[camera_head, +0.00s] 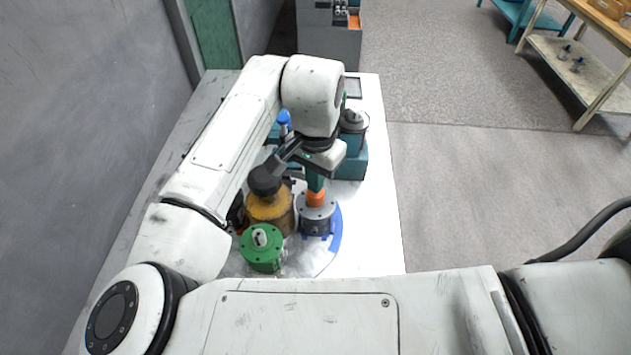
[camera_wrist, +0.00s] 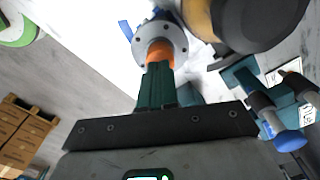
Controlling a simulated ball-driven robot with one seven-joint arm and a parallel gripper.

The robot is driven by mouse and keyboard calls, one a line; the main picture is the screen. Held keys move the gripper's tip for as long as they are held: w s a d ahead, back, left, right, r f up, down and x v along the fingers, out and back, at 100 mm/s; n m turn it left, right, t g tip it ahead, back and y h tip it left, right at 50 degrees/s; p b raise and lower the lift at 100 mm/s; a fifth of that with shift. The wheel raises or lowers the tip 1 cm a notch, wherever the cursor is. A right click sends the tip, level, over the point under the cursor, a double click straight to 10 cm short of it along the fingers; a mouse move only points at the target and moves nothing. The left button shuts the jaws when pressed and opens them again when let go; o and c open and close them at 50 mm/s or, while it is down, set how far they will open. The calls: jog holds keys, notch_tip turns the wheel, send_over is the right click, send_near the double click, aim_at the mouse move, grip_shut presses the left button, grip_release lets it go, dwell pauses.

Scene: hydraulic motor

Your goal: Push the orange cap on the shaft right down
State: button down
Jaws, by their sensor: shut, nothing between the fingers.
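The orange cap (camera_head: 316,198) sits on top of a grey round flanged housing (camera_head: 317,222), upright on the white table. It also shows in the wrist view as an orange cap (camera_wrist: 158,52) in the middle of the grey flange (camera_wrist: 178,38). My gripper (camera_head: 316,184) is directly above the cap, pointing down, with its green fingers closed together. In the wrist view the fingertips (camera_wrist: 159,68) meet the near face of the cap or sit just at it; I cannot tell if they press. The shaft is hidden under the cap.
A green flanged part (camera_head: 262,250) and a yellow-brown cylinder with a black top (camera_head: 270,208) stand close left of the housing. A teal fixture (camera_head: 352,165) with a grey cylinder stands behind. The white table (camera_head: 375,235) is clear to the right.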

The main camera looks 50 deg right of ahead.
jog(key=shift+r+p, duration=2.25)
jog(key=shift+r, duration=0.6)
jog(key=shift+f, duration=0.1)
